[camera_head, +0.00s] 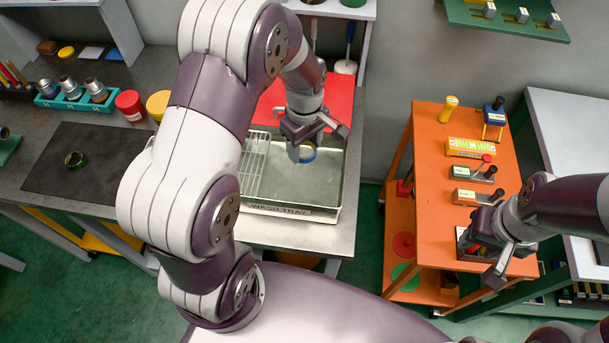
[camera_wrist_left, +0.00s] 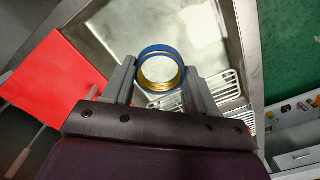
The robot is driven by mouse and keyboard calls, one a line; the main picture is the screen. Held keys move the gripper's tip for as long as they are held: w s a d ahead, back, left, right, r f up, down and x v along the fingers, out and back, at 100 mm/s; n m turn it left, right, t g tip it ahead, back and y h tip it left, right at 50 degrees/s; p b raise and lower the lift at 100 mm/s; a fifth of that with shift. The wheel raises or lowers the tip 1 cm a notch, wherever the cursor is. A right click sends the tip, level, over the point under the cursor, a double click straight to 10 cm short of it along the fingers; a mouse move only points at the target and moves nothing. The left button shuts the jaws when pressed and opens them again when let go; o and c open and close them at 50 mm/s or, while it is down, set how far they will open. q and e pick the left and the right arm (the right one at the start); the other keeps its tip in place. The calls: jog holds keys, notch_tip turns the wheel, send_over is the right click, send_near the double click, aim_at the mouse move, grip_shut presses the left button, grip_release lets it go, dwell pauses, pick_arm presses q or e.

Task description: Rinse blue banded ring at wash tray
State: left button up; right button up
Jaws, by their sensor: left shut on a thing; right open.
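The blue banded ring (camera_wrist_left: 160,69) is a short ring with a blue outside and a gold-coloured inside. My left gripper (camera_wrist_left: 160,85) is shut on it, one finger on each side. In the head view, the ring (camera_head: 308,153) shows at the tips of my left gripper (camera_head: 302,146), over the wash tray (camera_head: 292,213). The wash tray is a light metal basin with a label on its front. I cannot tell whether the ring touches the tray floor. My right gripper (camera_head: 481,256) is open above the front of the orange cart, at the right.
A wire rack (camera_head: 250,165) lies in the tray's left part. A red sheet (camera_head: 336,98) is behind the tray. A dark mat (camera_head: 88,160) with a dark green ring (camera_head: 75,159) lies at left.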

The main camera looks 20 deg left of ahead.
notch_tip(320, 180, up, 4)
jog(key=p, duration=0.3)
jog(key=shift+p, duration=0.4)
jog(key=shift+f, duration=0.1)
dwell(0.3)
